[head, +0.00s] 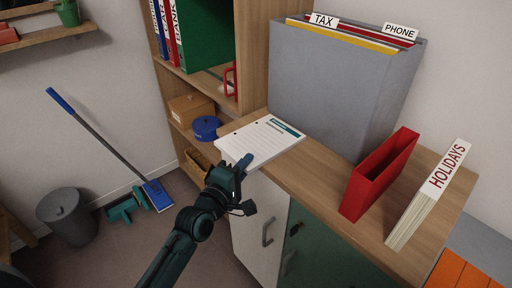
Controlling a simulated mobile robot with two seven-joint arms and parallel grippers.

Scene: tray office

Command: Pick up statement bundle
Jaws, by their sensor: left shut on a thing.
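The statement bundle (258,138), a white stack of punched sheets with printed lines and a blue-green strip, is at the left end of the wooden cabinet top (312,172). It lies roughly flat, and I cannot tell whether it touches the top. My left gripper (243,164) is at its near edge, shut on it; the fingertips show blue against the paper. My right gripper is not in view.
A grey file box (335,95) with TAX and PHONE tabs stands behind the bundle. A red holder (378,178) and a HOLIDAYS stack (430,195) stand to the right. Open shelves (200,85) rise behind left.

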